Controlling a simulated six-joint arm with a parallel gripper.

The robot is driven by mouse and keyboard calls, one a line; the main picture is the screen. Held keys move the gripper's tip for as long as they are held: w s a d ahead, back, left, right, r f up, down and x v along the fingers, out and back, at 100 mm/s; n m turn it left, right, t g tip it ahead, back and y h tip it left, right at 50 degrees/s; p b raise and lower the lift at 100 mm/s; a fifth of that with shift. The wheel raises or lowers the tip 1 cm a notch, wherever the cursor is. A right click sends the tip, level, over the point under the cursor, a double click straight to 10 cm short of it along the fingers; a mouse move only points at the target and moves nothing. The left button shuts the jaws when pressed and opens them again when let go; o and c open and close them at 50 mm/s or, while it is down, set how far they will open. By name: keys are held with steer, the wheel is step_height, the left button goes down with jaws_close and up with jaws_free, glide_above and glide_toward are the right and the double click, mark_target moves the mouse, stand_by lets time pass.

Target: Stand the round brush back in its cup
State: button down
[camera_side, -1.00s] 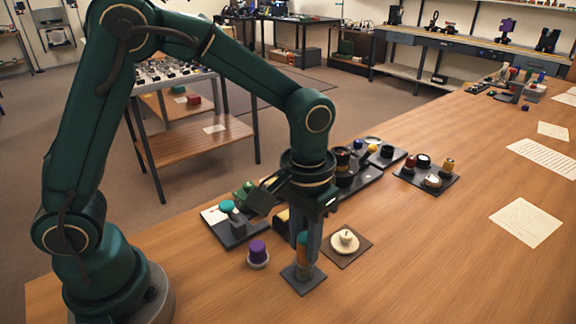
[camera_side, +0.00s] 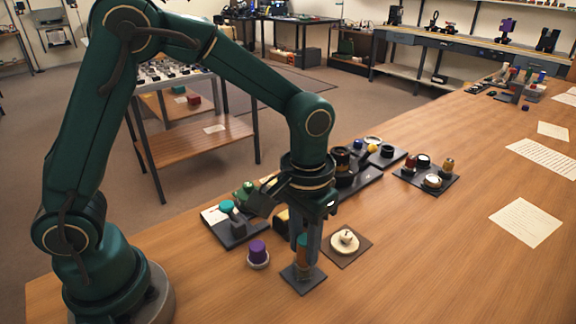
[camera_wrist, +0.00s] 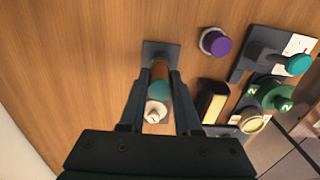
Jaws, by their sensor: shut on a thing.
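My gripper (camera_side: 307,250) points down at the bench, its two fingers closed around an upright piece with a teal upper part and a brown lower part, apparently the round brush (camera_side: 302,258). In the wrist view the brush (camera_wrist: 160,72) shows between the fingertips (camera_wrist: 159,82). Its lower end is over a dark square pad (camera_side: 303,282), also visible in the wrist view (camera_wrist: 168,48). I cannot tell whether it touches the pad, nor make out a separate cup wall there. The fingers hide part of the brush.
A cream round part (camera_side: 345,241) on a brown mat is close at the right. A purple-topped part (camera_side: 258,253) stands at the left. A dark tray (camera_side: 237,233) with a teal knob lies behind it. The bench's front right is clear.

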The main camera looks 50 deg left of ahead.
steer(key=shift+f, duration=0.2)
steer(key=shift+c, duration=0.2)
jaws_free()
steer(key=shift+r, duration=3.5)
